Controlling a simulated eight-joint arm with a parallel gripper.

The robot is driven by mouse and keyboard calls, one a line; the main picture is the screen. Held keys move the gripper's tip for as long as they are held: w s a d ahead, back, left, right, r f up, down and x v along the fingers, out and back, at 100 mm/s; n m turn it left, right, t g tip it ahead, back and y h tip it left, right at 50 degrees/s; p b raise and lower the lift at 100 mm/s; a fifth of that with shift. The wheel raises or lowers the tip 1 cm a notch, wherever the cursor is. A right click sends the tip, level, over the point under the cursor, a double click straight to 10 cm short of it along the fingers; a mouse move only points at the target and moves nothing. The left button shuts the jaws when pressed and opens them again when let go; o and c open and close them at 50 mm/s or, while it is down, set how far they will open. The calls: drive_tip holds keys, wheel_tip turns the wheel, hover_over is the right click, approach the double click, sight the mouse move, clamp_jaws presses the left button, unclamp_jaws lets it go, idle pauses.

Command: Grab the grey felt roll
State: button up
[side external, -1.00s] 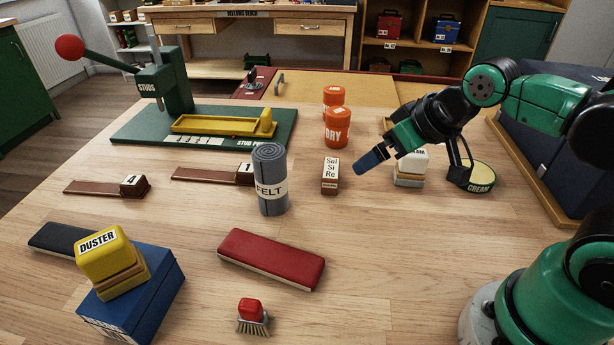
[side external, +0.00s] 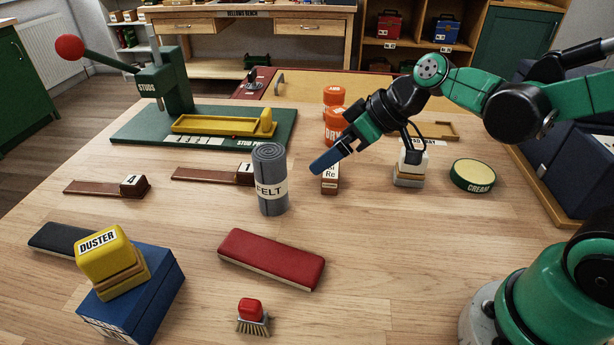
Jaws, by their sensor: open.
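The grey felt roll (side external: 270,165) stands upright on the wooden table, with a pale band reading FELT around its middle. Its spiral top end faces up. My gripper (side external: 320,165) is to the right of the roll, with its blue fingertips pointing down and left towards it. There is a small gap in the picture between the fingertips and the roll. The gripper is open and holds nothing. From this side the fingers overlap, so the space between them is hidden.
A small labelled block (side external: 330,180) stands just behind my fingertips, partly covered. A brown key strip (side external: 205,174) lies left. A cream tin (side external: 473,175) is at right.

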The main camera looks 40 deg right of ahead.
sight(270, 160)
drive_tip(key=shift+w+a+f+n+t+y, duration=0.2)
drive_tip(key=shift+w+a+f+n+y, duration=0.75)
drive_tip(key=shift+w, duration=0.55)
drive_tip(key=shift+w+a+f+n+t+y, duration=0.2)
drive_tip(key=shift+w+a+f+n+y, duration=0.4)
drive_tip(key=shift+w+a+n+y, duration=0.7)
drive_tip(key=shift+w+a+f+n+t+y, duration=0.2)
drive_tip(key=shift+w+a+f+n+y, duration=0.6)
drive_tip(key=shift+w, duration=0.9)
drive_tip(key=c, duration=1.2)
drive_tip(key=shift+c, duration=0.2)
drive_tip(key=shift+r, duration=0.15)
